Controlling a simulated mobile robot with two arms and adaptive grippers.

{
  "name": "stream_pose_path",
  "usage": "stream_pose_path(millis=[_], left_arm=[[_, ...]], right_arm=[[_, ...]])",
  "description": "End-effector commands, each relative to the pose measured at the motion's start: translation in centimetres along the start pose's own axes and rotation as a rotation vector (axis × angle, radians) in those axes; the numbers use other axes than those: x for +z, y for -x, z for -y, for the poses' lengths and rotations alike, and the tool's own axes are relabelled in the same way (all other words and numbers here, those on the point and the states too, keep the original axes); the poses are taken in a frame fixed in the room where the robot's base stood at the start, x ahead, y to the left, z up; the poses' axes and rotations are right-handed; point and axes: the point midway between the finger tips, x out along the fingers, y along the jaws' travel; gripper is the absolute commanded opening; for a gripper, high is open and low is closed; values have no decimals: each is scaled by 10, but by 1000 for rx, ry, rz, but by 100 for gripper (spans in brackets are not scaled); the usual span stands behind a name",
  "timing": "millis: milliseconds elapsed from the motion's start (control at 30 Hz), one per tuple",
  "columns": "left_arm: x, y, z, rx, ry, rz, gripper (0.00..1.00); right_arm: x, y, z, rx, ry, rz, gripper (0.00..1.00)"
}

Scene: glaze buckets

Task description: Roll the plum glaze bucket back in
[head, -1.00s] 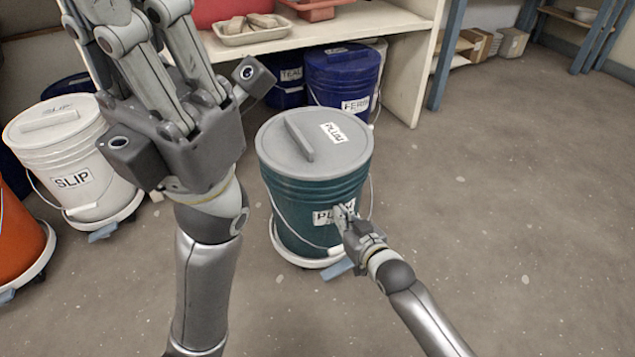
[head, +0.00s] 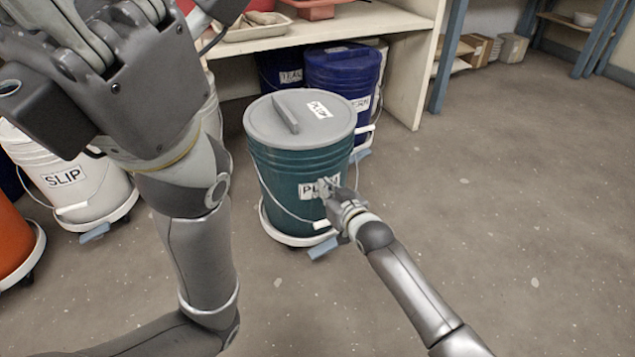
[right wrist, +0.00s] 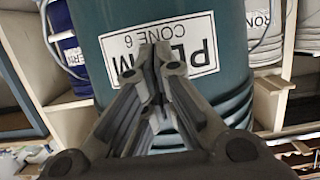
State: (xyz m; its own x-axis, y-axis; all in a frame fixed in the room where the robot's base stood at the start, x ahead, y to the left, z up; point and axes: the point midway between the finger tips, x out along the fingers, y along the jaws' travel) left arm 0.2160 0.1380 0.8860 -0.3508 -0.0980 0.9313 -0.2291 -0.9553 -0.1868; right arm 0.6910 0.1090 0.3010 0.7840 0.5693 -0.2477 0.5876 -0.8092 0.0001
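The plum glaze bucket (head: 285,170) is dark teal with a grey lid and a PLUM label. It stands upright on a white wheeled dolly (head: 268,226) on the floor, in front of the shelf unit. My right gripper (head: 328,187) is shut and empty, its fingertips together at the label on the bucket's near right side. In the right wrist view the closed fingers (right wrist: 153,55) overlap the upside-down label (right wrist: 118,50); contact seems likely. My left gripper (head: 95,45) is raised large at the upper left; its fingertips are cut off by the frame.
Blue buckets (head: 343,72) stand under the shelf (head: 375,22) behind the plum bucket. A white SLIP bucket (head: 95,190) and an orange bucket (head: 12,245) stand at the left. A shelf upright (head: 408,75) is at the right. The floor (head: 500,220) to the right is clear.

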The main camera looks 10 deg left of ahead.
Motion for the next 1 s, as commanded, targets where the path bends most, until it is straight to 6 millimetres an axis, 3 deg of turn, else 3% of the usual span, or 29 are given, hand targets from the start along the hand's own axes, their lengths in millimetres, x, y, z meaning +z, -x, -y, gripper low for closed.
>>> stream_pose_path(millis=[500,1000], left_arm=[[-18,36,-9,6,-2,-14,0],[-20,42,-11,6,-1,-14,0]], right_arm=[[-8,-43,0,0,-1,-2,0],[-14,-52,0,0,0,-1,0]])
